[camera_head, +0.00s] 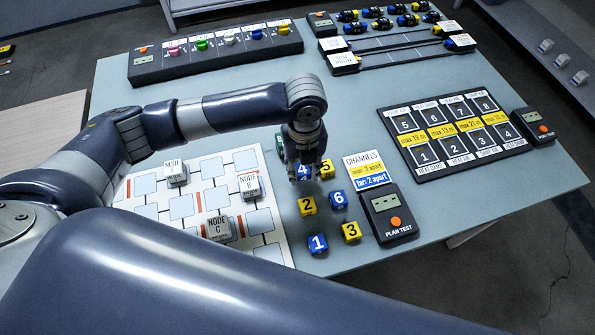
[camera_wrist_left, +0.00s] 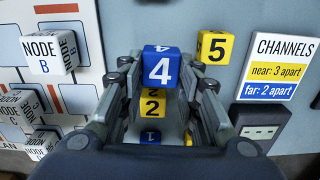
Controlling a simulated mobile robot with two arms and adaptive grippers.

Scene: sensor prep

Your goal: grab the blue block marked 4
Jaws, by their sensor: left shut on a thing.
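The blue block marked 4 (camera_head: 303,172) is between the fingers of my left gripper (camera_head: 304,160) in the head view, partly hidden by them. In the left wrist view the blue block marked 4 (camera_wrist_left: 161,66) shows its white number clearly, and my left gripper (camera_wrist_left: 162,80) is shut on it from both sides. The block looks larger than the yellow block marked 5 (camera_wrist_left: 214,47) beside it. I cannot tell for sure whether it is clear of the table. My right gripper is not in view.
Near the held block are yellow blocks 2 (camera_head: 307,206) and 3 (camera_head: 351,231) and blue blocks 6 (camera_head: 338,200) and 1 (camera_head: 318,243). The node board (camera_head: 150,210) lies left, the channels card (camera_head: 367,171) and plan test box (camera_head: 389,212) right.

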